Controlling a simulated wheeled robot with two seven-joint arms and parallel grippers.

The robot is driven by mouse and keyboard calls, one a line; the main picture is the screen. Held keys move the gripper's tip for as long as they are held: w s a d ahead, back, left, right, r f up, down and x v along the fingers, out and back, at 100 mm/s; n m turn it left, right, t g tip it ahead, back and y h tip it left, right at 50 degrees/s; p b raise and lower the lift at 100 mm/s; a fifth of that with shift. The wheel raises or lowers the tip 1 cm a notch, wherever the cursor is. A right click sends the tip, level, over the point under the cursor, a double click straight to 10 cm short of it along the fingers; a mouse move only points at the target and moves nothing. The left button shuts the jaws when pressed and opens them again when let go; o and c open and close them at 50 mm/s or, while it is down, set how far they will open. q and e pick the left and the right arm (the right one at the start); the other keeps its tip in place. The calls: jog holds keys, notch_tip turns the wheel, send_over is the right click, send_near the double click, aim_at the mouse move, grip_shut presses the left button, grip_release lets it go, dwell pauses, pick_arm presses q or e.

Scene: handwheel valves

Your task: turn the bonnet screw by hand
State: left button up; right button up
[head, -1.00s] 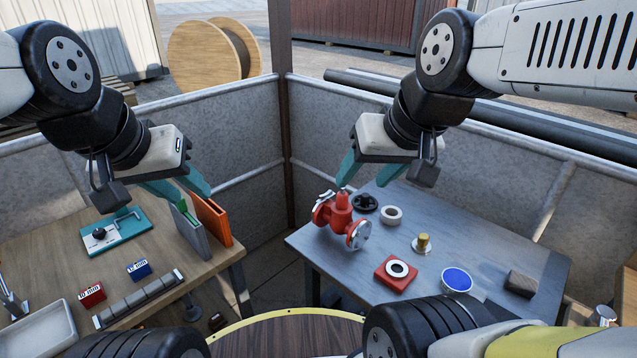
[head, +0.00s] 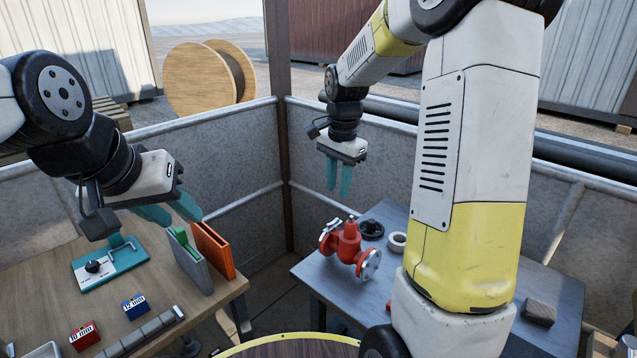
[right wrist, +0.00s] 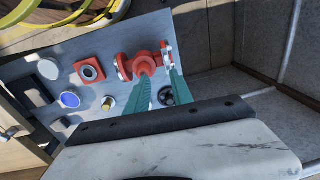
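The red valve (head: 347,247) stands on the grey-blue table in the head view, its flange facing front right. A small screw-like part (head: 351,217) sticks up at its top; its detail is too small to tell. My right gripper (head: 339,184) hangs fingers down, well above the valve, open and empty. In the right wrist view the valve (right wrist: 125,67) lies beyond the fingertips (right wrist: 157,62), which partly cover it. My left gripper (head: 176,213) is open and empty above the wooden bench, far from the valve.
A black handwheel (head: 371,229) and a pale ring (head: 397,241) lie beside the valve. The right wrist view also shows a red block (right wrist: 89,71), brass piece (right wrist: 107,103) and blue disc (right wrist: 69,99). My right arm hides much of the table in the head view.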

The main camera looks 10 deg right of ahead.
aim_at(333, 221)
jog(key=shift+m+g, duration=0.4)
jog(key=shift+m, duration=0.4)
jog(key=w+f, duration=0.1)
jog(key=f, duration=0.1)
jog(key=w+f, duration=0.1)
jog(key=w, duration=0.1)
jog(key=shift+a+f, duration=0.1)
jog(key=shift+f, duration=4.2)
grip_shut()
